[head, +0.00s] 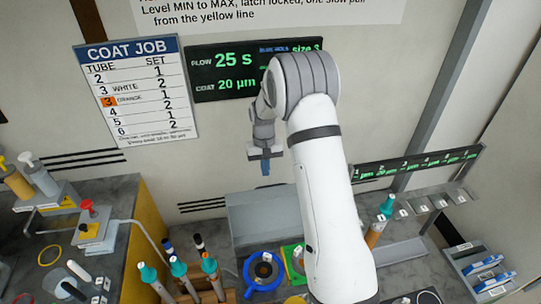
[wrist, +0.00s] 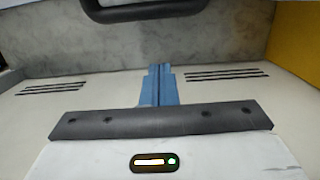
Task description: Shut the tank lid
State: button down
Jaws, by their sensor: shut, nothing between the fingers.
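My gripper (head: 265,168) hangs in front of the back wall, above the grey box-like panel that looks like the tank lid (head: 250,212). The gripper's blue fingers (wrist: 158,85) are together and empty in the wrist view. The panel stands behind the blue ring, and my arm hides its right part. I cannot tell its exact angle. In the wrist view a dark bar handle (wrist: 140,10) shows at the top edge, cut off by the frame and apart from the fingers. I cannot tell surely whether it belongs to the lid.
A blue ring (head: 264,271) and a green plate (head: 292,262) lie in front of the panel. A rack of teal-topped tubes (head: 180,270) stands at the front left. Another teal-topped tube (head: 378,228) stands right of my arm. The left bench (head: 150,235) has a yellow side.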

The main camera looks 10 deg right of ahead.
jog(key=shift+s+f+p, duration=0.25)
jog(key=shift+s+p, duration=0.2)
jog(key=shift+s, duration=0.55)
jog(key=shift+s+f+p, duration=0.25)
jog(key=shift+s+p, duration=0.2)
jog(key=shift+s, duration=0.5)
